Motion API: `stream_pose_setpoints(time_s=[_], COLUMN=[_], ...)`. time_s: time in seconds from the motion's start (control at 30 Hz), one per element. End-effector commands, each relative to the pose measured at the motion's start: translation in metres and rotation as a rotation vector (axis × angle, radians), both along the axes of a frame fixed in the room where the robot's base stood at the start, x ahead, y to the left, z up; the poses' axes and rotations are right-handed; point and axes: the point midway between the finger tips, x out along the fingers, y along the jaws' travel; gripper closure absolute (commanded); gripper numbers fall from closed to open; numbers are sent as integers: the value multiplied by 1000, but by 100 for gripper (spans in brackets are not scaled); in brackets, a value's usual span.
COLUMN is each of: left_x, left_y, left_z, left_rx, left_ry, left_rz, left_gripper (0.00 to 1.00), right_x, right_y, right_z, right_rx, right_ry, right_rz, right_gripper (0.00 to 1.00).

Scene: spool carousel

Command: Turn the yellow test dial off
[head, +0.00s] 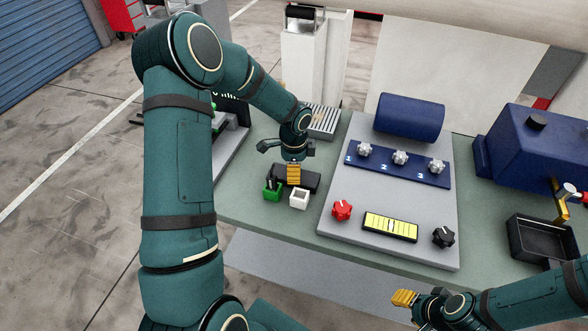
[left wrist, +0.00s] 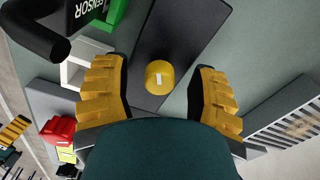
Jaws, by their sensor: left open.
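The yellow test dial (left wrist: 159,77) shows in the left wrist view as a round knob with a short white mark on top. It sits on a dark plate (left wrist: 172,35); the plate also shows in the head view (head: 310,183), where my gripper hides the dial. My left gripper (left wrist: 161,92) is open above the plate, with one ridged yellow finger on each side of the dial and a gap on both sides. My right gripper (head: 408,298) is at the lower right of the head view, away from the dial; its opening is unclear.
Beside the plate are a green block (head: 272,191) and a white open box (head: 299,198). The grey panel at right carries a red knob (head: 342,210), a yellow gauge (head: 390,226), a black knob (head: 443,237) and three silver knobs. A slotted grey grate (head: 322,122) lies behind.

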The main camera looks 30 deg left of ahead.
Motion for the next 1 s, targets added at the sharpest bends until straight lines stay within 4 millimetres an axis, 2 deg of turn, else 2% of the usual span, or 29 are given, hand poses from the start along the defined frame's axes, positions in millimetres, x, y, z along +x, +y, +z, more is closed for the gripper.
stream_pose_setpoints(time_s=[0.27,0.3,0.37,0.4,0.47,0.77,1.0], left_x=[0,0,0,0,0,0,0], left_y=[0,0,0,0,0,0,0], left_z=[-1,-1,-1,-1,-1,-1,-2], left_rx=[0,0,0,0,0,1,2], left_ry=[0,0,0,0,0,-1,-2], left_rz=[0,0,0,0,0,14,112], left_gripper=[41,46,67,81,100,100,100], right_x=[0,0,0,0,0,0,0], right_y=[0,0,0,0,0,0,0], right_z=[0,0,0,0,0,-1,-9], right_rx=[0,0,0,0,0,0,-1], right_ry=[0,0,0,0,0,0,0], right_rz=[0,0,0,0,0,0,0], right_gripper=[53,53,53,53,53,53,53])
